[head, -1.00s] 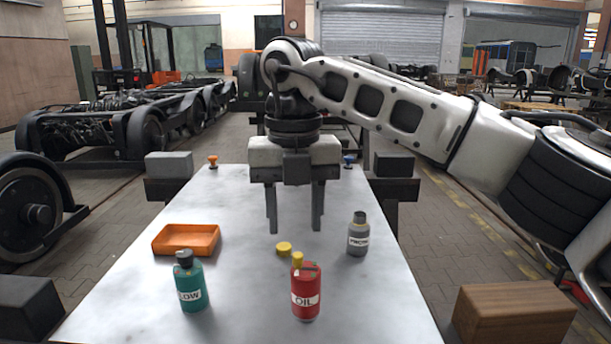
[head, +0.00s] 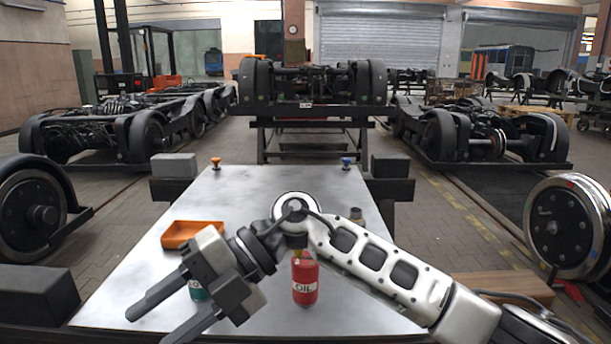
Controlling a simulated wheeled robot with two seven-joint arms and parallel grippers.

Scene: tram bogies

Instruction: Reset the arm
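My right arm comes in from the right and stretches low across the white table (head: 236,187). Its gripper (head: 150,327) points to the lower left, near the table's front left; its two fingers are apart with nothing visible between them. The red OIL bottle (head: 305,284) stands upright below the arm's elbow joint, its top partly covered. The green bottle (head: 198,291) is mostly hidden behind the gripper. Only the top of the grey bottle (head: 356,214) shows above the arm. My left gripper is not in view.
An orange tray (head: 186,234) lies at the table's left, close to the gripper. An orange knob (head: 216,163) and a blue knob (head: 346,163) stand at the back edge. A wooden box (head: 505,288) is at the right, partly behind the arm. The table's back half is clear.

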